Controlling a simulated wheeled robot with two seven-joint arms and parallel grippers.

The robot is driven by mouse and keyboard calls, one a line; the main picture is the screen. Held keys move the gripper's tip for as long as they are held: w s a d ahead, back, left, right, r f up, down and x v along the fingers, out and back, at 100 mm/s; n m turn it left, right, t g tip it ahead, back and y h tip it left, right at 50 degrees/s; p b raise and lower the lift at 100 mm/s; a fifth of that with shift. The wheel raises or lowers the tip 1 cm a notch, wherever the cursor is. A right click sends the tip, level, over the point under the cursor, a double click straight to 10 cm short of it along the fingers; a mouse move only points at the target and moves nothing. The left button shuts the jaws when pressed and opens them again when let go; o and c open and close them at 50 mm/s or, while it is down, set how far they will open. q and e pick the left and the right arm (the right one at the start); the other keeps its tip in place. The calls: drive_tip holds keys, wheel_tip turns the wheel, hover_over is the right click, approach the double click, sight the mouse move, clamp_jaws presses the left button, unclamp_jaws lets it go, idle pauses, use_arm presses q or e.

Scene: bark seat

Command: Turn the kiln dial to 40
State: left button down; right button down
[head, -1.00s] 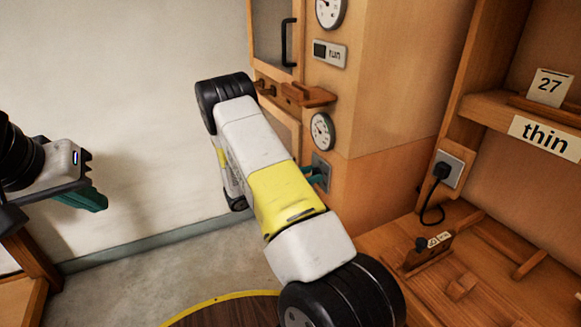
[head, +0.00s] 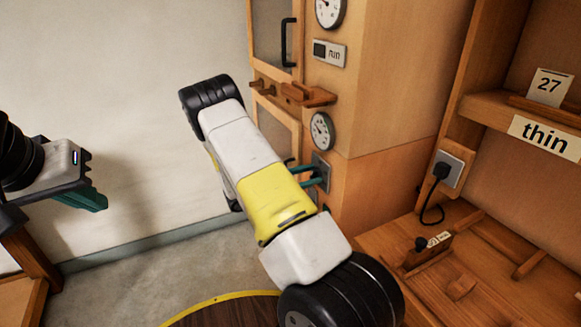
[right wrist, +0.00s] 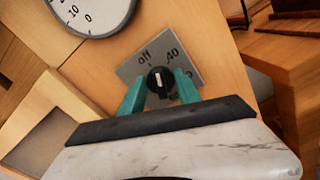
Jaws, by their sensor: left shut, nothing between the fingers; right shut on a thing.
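The kiln dial is a black round knob (right wrist: 160,81) on a grey plate (right wrist: 137,69) marked "off" and "40", with another label partly hidden at the lower right. A white mark shows on the knob; I cannot tell which label it points to. My right gripper (right wrist: 161,87) has its teal fingers on both sides of the knob and is shut on it. In the head view the right gripper (head: 309,175) reaches the plate (head: 321,163) on the kiln front, and the knob is hidden. My left gripper (head: 91,199) is shut and empty at the far left, away from the kiln.
A "run" display (head: 328,53) is above. A socket with a black plug (head: 446,170) and a wooden bench (head: 480,270) are at the right.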

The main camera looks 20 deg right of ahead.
drive_tip(key=m, duration=0.3)
drive_tip(key=shift+m, duration=0.3)
drive_tip(key=shift+s+f+m, duration=0.1)
drive_tip(key=shift+m, duration=1.7)
drive_tip(key=c, duration=0.9)
unclamp_jaws()
drive_tip(key=shift+a, duration=0.15)
drive_tip(key=a, duration=0.7)
drive_tip(key=shift+s+a, duration=0.3)
